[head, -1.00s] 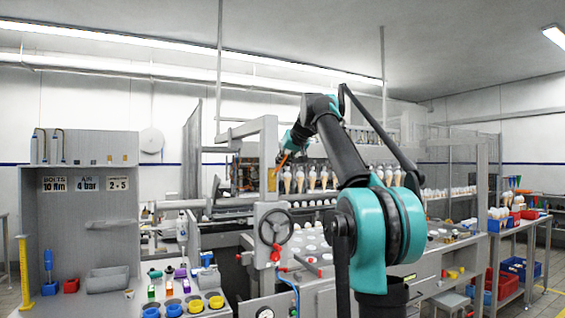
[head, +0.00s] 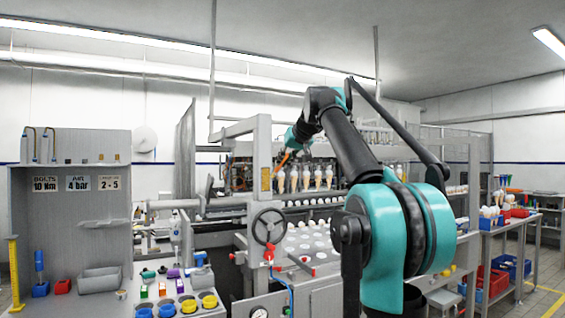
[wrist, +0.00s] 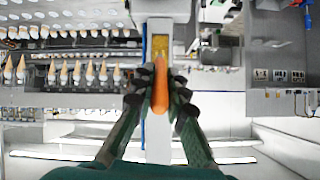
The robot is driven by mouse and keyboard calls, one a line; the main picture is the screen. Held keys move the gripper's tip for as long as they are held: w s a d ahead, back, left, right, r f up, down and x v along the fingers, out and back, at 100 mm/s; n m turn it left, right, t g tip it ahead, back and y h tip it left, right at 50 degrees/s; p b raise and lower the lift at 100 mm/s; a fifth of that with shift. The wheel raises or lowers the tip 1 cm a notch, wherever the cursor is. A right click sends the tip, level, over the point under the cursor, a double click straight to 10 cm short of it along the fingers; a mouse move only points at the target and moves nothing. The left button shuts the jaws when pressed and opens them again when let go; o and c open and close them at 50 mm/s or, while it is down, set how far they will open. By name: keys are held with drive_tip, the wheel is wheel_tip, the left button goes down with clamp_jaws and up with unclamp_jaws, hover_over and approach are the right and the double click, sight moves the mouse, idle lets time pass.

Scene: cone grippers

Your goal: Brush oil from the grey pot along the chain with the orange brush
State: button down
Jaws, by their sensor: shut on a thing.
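My gripper (wrist: 160,88) is shut on the orange brush (wrist: 160,92), which lies between its fingers in the wrist view. The brush also shows as a small orange streak (head: 282,162) in the head view, below the end of my arm and in front of the machine. The brush tip lies over a yellowish patch on a grey post of the machine in the wrist view; I cannot tell whether they touch. I cannot make out the grey pot or the chain for certain in either view.
A row of ice cream cones (head: 305,178) hangs in the machine beside the brush. A handwheel (head: 270,226) stands on the machine's front post. A grey bench with tool board (head: 75,215) and coloured cups (head: 208,300) stands at left. Blue and red bins (head: 514,265) are at right.

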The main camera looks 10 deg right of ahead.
drive_tip(key=shift+s, duration=0.1)
drive_tip(key=shift+s+d, duration=0.25)
drive_tip(key=shift+s, duration=0.4)
drive_tip(key=shift+s+d, duration=0.25)
drive_tip(key=shift+s, duration=0.4)
